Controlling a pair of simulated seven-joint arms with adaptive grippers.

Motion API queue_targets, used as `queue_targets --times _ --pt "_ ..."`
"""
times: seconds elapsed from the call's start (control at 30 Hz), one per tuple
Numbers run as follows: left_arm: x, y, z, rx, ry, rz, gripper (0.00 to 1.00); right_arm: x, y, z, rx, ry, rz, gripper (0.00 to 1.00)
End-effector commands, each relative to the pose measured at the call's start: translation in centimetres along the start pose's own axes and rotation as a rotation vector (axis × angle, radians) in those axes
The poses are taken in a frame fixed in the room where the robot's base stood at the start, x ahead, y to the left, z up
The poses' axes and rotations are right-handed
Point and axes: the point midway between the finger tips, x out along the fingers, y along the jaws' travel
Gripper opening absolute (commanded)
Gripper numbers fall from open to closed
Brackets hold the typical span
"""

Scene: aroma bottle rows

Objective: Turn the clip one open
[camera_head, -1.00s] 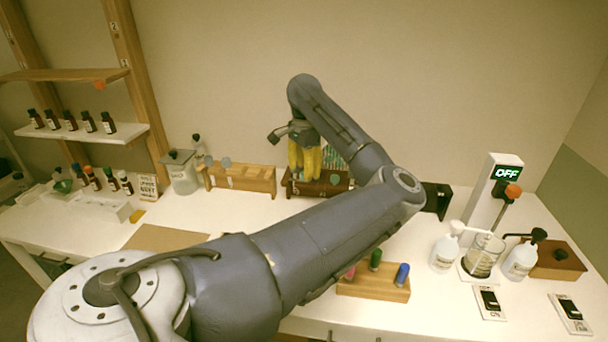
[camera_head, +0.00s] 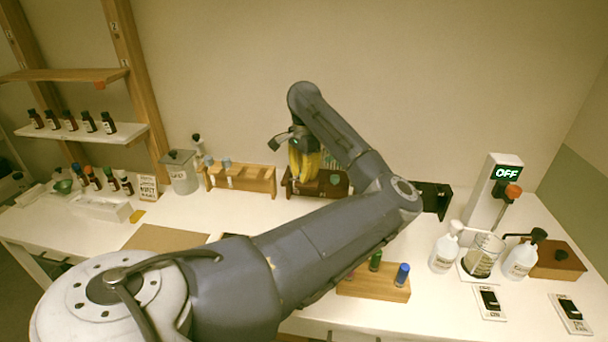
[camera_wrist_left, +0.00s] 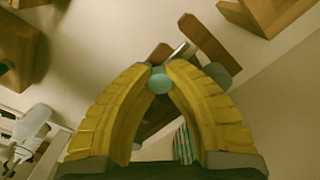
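My left gripper (camera_head: 304,176) reaches down with its yellow fingers to a dark brown wooden block (camera_head: 322,188) at the back middle of the table. In the left wrist view the two fingers (camera_wrist_left: 160,70) close in on a round teal knob (camera_wrist_left: 160,84), which sits between their tips and seems gripped. In the head view the fingers hide that spot. Another teal knob (camera_head: 335,178) shows on the block just right of the fingers. I cannot tell which part is clip one. My right gripper is not in view.
A light wooden rack (camera_head: 240,178) with tubes stands left of the block, beside a glass jar (camera_head: 181,172). A black bracket (camera_head: 436,198) is to the right. A stand with an OFF display (camera_head: 506,173), white bottles and a beaker (camera_head: 482,256) fill the right side.

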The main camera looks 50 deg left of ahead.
Motion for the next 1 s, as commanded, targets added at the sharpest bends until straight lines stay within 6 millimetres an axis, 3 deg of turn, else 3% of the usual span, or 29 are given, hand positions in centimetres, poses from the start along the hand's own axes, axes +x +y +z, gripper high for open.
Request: queue_targets --times 0.47,1.0 --pt "-0.05 -0.01 -0.02 0.041 0.001 0.000 0.00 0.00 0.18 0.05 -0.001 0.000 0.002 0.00" --pt "-0.10 0.00 -0.03 0.478 0.001 0.000 0.00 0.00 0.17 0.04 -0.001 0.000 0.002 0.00"
